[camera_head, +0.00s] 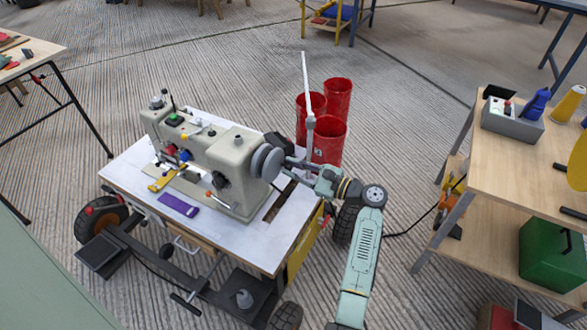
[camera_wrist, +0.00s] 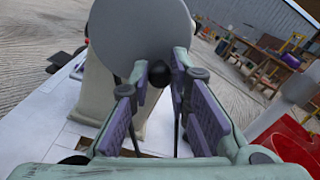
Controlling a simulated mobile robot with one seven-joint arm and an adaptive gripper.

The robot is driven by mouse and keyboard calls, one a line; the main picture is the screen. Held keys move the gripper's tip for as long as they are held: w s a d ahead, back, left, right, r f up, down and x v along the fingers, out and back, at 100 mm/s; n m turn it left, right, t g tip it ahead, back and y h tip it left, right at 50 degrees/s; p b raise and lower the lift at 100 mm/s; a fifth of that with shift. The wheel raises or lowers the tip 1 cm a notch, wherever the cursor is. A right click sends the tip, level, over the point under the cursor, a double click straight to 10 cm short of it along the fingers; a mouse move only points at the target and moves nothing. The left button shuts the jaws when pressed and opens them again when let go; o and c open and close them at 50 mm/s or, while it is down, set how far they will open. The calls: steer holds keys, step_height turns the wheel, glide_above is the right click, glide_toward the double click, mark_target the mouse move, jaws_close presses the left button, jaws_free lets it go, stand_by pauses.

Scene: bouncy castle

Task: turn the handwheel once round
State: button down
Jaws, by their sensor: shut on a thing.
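The grey handwheel (camera_head: 266,162) is on the right end of a pale sewing machine (camera_head: 215,160). In the wrist view the handwheel (camera_wrist: 140,35) is a large grey disc filling the upper middle, with a small dark round knob (camera_wrist: 159,73) near its lower right edge. My gripper (camera_head: 289,164) reaches in from the right, next to the wheel. In the wrist view my gripper's purple-padded fingers (camera_wrist: 160,76) stand on either side of the knob and are shut on it. In the head view the knob is hidden.
The machine stands on a white-topped wheeled cart (camera_head: 135,185). Several red bins (camera_head: 328,138) stand close behind my gripper. A purple piece (camera_head: 178,205) lies on the cart top.

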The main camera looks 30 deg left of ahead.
mark_target(275, 158)
steer(key=shift+n, duration=0.3)
steer(key=n+b, duration=0.1)
steer(key=n, duration=0.1)
steer(key=r+n+b, duration=0.1)
steer(key=n+b, duration=0.1)
steer(key=n, duration=0.1)
steer(key=shift+w+r+n, duration=0.25)
steer(key=shift+n, duration=0.05)
steer(key=n+b, duration=0.2)
steer(key=r+n+b, duration=0.1)
steer(key=n+b, duration=0.1)
steer(key=n, duration=0.1)
steer(key=shift+s+r, duration=0.2)
steer(key=n+b, duration=0.3)
steer(key=n, duration=0.1)
steer(key=shift+s+r, duration=0.35)
steer(key=shift+r, duration=0.05)
steer(key=n+b, duration=0.2)
steer(key=b, duration=0.1)
steer(key=shift+s+r+n, duration=0.2)
steer(key=shift+s+n, duration=0.1)
steer(key=shift+n, duration=0.1)
steer(key=n+b, duration=0.2)
steer(key=s+n+b, duration=0.1)
steer(key=n+b, duration=0.3)
steer(key=shift+s+d+r, duration=0.1)
steer(key=shift+s+r, duration=0.25)
steer(key=shift+r, duration=0.05)
steer(key=c, duration=1.5)
jaws_free()
